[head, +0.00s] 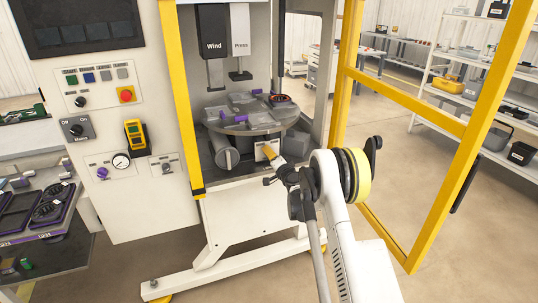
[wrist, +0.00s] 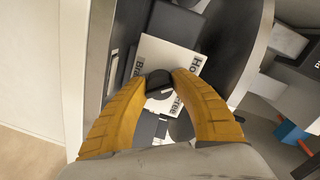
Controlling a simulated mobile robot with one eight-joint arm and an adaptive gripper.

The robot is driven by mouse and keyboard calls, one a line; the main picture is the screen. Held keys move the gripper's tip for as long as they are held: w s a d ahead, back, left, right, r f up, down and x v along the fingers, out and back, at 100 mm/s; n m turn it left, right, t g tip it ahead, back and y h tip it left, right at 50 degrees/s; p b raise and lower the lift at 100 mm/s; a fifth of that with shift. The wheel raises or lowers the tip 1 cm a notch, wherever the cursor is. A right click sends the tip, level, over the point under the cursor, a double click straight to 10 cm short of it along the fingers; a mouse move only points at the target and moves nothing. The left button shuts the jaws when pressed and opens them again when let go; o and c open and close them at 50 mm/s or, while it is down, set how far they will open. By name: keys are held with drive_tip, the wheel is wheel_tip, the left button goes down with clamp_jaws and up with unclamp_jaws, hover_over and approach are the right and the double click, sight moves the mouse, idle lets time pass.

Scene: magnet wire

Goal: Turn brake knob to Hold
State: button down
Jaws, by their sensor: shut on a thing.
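The brake knob (wrist: 159,84) is a small black round knob on a white label plate (wrist: 178,48). The plate carries black lettering, partly hidden, that reads like "Brake", "Hold" and "Free". My gripper (wrist: 160,88) has its two yellow fingers shut on the knob, one on each side. A short light mark shows on the knob, but which word it points at is hard to tell. In the head view my gripper (head: 268,152) reaches the white plate (head: 262,147) below the round turntable, and the knob is hidden there.
The grey turntable (head: 250,119) with fixtures sits just above my gripper inside the machine. The open yellow-framed door (head: 408,105) stands to the right of my arm. A control panel (head: 95,95) with other knobs and a gauge is at left. Open floor lies right.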

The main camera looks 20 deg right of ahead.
drive_tip(key=c, duration=1)
unclamp_jaws()
drive_tip(key=shift+s, duration=0.1)
drive_tip(key=s, duration=1.1)
drive_tip(key=shift+s+r, duration=0.4)
drive_tip(key=shift+r, duration=0.1)
